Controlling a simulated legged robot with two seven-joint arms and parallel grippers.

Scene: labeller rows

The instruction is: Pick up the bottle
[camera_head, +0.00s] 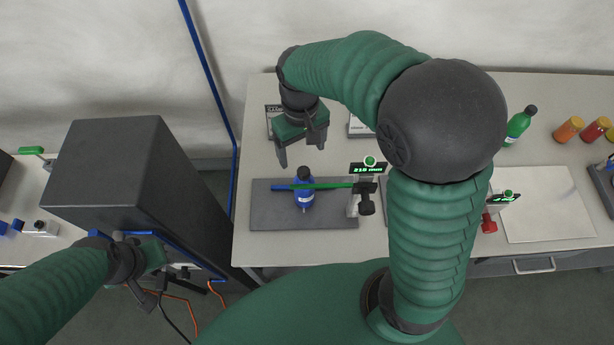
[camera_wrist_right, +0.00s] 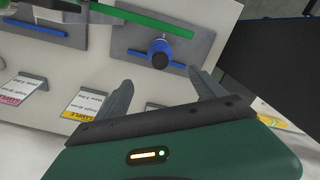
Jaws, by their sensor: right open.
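A blue bottle (camera_head: 304,200) with a dark cap stands on a dark grey plate (camera_head: 270,215) on the table. A green and blue bar passes at the bottle's upper part. In the right wrist view the blue bottle (camera_wrist_right: 160,55) shows beyond the fingers, near the picture's top middle. My right gripper (camera_head: 301,160) is open and empty, behind the bottle in the head view and apart from it. My left gripper (camera_head: 150,285) is at the lower left, beside a dark box and far from the bottle; its finger gap is unclear.
A post with a green display (camera_head: 367,170) stands right of the bottle. A green bottle (camera_head: 519,123) and orange-red jars (camera_head: 568,128) stand at the back right. A large dark box (camera_head: 110,175) is left of the table. A white board (camera_head: 545,205) lies at right.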

